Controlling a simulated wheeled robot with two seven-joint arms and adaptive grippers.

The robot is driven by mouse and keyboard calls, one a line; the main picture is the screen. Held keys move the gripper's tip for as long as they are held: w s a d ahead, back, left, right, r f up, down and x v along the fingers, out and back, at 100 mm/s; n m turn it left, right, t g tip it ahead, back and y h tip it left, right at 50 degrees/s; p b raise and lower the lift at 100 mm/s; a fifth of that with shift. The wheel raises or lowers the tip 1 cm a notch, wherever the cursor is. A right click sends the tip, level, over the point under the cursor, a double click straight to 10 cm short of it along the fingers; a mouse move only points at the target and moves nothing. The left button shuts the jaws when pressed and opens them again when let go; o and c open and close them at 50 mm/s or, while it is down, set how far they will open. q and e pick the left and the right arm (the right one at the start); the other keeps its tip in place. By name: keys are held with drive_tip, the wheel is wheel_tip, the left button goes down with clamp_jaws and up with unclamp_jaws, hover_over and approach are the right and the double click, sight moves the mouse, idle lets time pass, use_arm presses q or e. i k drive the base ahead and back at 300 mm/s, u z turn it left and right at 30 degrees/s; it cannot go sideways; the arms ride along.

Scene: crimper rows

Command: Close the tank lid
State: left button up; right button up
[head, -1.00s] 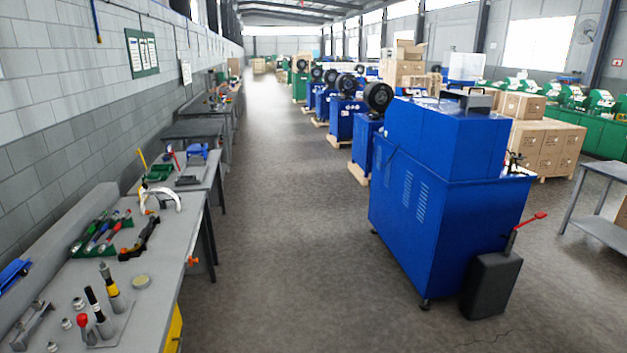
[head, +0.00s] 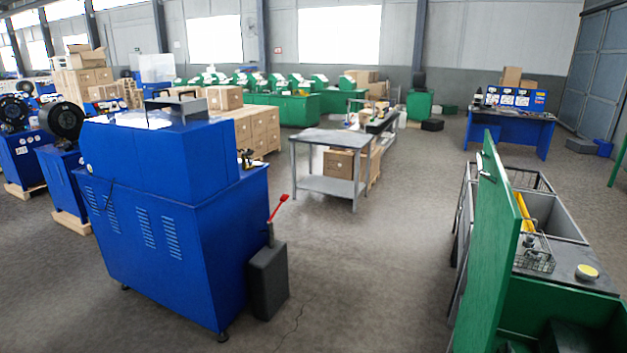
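A green tank (head: 545,300) stands at the lower right, partly cut off by the picture's edge. Its green lid (head: 490,250) stands open, raised nearly upright at the tank's left side and seen almost edge-on. A dark shape lies inside the tank, too unclear to name. Neither of my grippers shows in the head view.
Behind the tank are grey basins with a wire basket (head: 535,255) and a yellow round item (head: 587,272). A big blue machine (head: 165,220) and a black box with a red lever (head: 267,280) stand left. Open floor lies between them and the lid.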

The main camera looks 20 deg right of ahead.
sight(498, 221)
drive_tip(key=z, duration=1.1)
drive_tip(key=i, duration=1.15)
drive_tip(key=z, duration=0.65)
